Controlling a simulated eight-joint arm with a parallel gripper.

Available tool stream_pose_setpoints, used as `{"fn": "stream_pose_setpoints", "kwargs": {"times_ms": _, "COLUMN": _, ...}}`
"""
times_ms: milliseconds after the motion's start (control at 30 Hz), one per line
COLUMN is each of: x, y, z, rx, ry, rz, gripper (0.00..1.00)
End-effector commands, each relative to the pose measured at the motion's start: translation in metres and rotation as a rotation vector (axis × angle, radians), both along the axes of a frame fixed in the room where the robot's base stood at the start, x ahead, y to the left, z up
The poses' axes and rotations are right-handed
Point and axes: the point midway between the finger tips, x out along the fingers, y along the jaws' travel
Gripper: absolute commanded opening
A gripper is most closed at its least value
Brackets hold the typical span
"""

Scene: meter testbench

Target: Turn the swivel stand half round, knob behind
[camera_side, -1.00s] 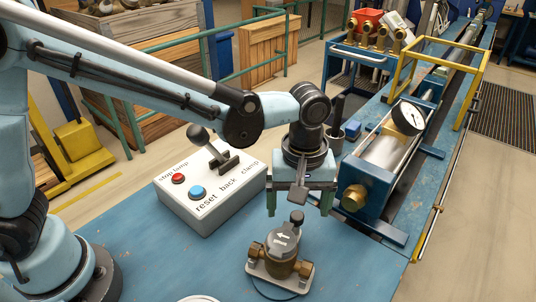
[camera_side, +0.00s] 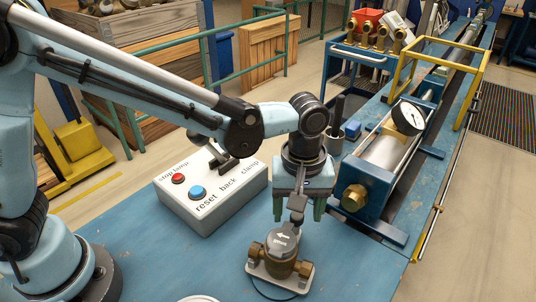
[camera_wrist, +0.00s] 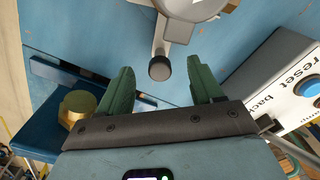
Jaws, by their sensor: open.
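The swivel stand (camera_side: 255,272) is a pale plate on the blue bench, carrying a brass meter (camera_side: 276,262) with a grey lid marked by a white arrow. Its dark knob (camera_side: 297,217) stands on the far side of the meter, towards my arm. My gripper (camera_side: 298,212) is open, its green fingers pointing down over the knob. In the wrist view the black knob (camera_wrist: 160,68) shows between the spread fingertips of my gripper (camera_wrist: 160,66), apart from both. The grey lid (camera_wrist: 192,8) is cut off at the top edge.
A white control box (camera_side: 210,192) with red and blue buttons and a lever stands left of my gripper. A blue test rig with a brass end cap (camera_side: 354,198) and a dial (camera_side: 407,118) stands to the right. Bare bench (camera_side: 170,262) lies left of the stand.

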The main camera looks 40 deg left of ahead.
Motion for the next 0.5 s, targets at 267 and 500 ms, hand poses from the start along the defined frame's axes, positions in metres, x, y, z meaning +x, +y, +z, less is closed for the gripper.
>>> {"fn": "stream_pose_setpoints", "kwargs": {"times_ms": 267, "x": -0.0002, "y": 0.0006, "z": 0.0001, "rx": 0.000, "ry": 0.000, "rz": 0.000, "gripper": 0.66}}
{"fn": "stream_pose_setpoints", "kwargs": {"times_ms": 500, "x": -0.0031, "y": 0.0082, "z": 0.0001, "rx": 0.000, "ry": 0.000, "rz": 0.002, "gripper": 0.66}}
